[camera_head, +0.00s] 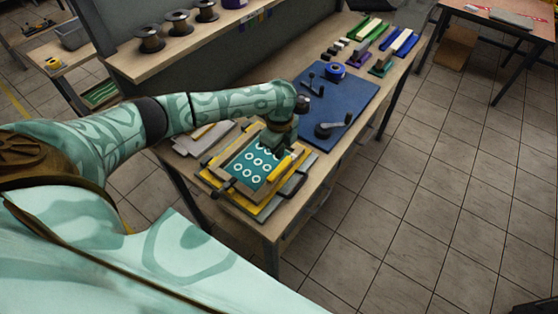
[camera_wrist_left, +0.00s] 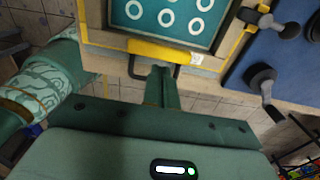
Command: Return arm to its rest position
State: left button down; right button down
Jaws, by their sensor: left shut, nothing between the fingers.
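My left arm reaches in from the left in the head view. My left gripper (camera_head: 268,150) points down over the near end of the printing frame (camera_head: 228,186); it is shut and empty. The frame has a teal screen (camera_head: 252,166) with rows of white rings. A yellow bar (camera_head: 279,169) lies along the frame's edge, close to the gripper. In the left wrist view the shut fingers (camera_wrist_left: 161,76) show in front of the yellow bar (camera_wrist_left: 165,53) and a dark handle (camera_wrist_left: 137,68). I cannot tell whether they touch. My right gripper is not in view.
A blue mat (camera_head: 335,100) with dark hand tools (camera_head: 333,127) and a blue tape roll (camera_head: 336,71) lies beyond the frame. Coloured blocks (camera_head: 402,41) sit at the table's far end. A shelf with spools (camera_head: 150,40) stands behind. The tiled floor (camera_head: 430,200) at right is clear.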

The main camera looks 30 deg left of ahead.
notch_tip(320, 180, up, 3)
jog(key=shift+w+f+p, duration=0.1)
jog(key=shift+p, duration=0.9)
